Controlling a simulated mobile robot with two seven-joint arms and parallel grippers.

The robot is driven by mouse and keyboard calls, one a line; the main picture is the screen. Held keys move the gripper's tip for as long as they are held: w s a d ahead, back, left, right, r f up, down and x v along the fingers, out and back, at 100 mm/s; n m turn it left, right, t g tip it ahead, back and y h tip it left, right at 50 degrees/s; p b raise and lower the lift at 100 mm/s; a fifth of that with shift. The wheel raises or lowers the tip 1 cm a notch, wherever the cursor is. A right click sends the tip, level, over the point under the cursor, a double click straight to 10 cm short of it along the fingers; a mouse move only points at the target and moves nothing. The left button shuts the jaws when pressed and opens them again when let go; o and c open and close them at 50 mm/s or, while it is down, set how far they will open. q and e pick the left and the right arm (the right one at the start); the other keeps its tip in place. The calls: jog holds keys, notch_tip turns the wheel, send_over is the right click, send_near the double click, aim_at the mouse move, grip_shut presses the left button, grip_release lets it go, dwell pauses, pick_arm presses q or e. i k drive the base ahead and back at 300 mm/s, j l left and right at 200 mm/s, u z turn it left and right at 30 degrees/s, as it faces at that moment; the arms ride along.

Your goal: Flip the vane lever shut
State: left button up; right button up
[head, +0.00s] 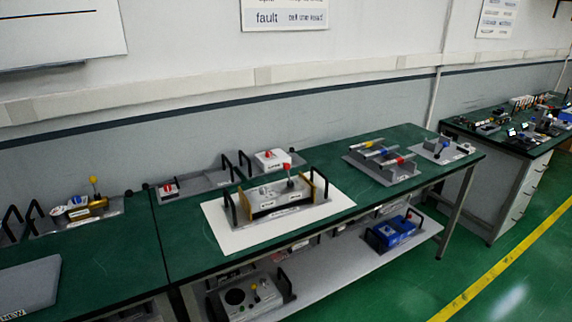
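A grey unit (276,211) with brass-coloured side plates and black handles stands on a white mat (225,242) on the green-topped bench. A lever with a red knob (286,168) stands about upright on its right part. Another lever with a yellow knob (94,182) stands on a brass-coloured block at the left. A lever with a blue knob (443,145) leans on a plate at the bench's right end. The labels are too small to read, so I cannot tell for certain which is the vane lever. Neither of my grippers is in view.
A plate with several coloured rods (382,160) and a white box with a red knob (272,159) share the bench (335,158). A lower shelf (325,277) holds a blue unit (394,232) and a grey box (250,299). Green floor is free at the right.

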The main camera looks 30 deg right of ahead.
aim_at(287, 166)
jog(key=i+l+u, duration=0.1)
jog(key=l, duration=0.4)
jog(key=i+l+u, duration=0.1)
jog(key=l, duration=0.4)
jog(key=i+l, duration=0.2)
jog(key=l, duration=0.3)
jog(key=i+l+u, duration=0.15)
jog(key=l, duration=0.35)
jog(key=i+l+u, duration=0.1)
jog(key=l, duration=0.45)
jog(key=l+u, duration=0.1)
jog(key=l, duration=0.4)
jog(key=i, duration=0.05)
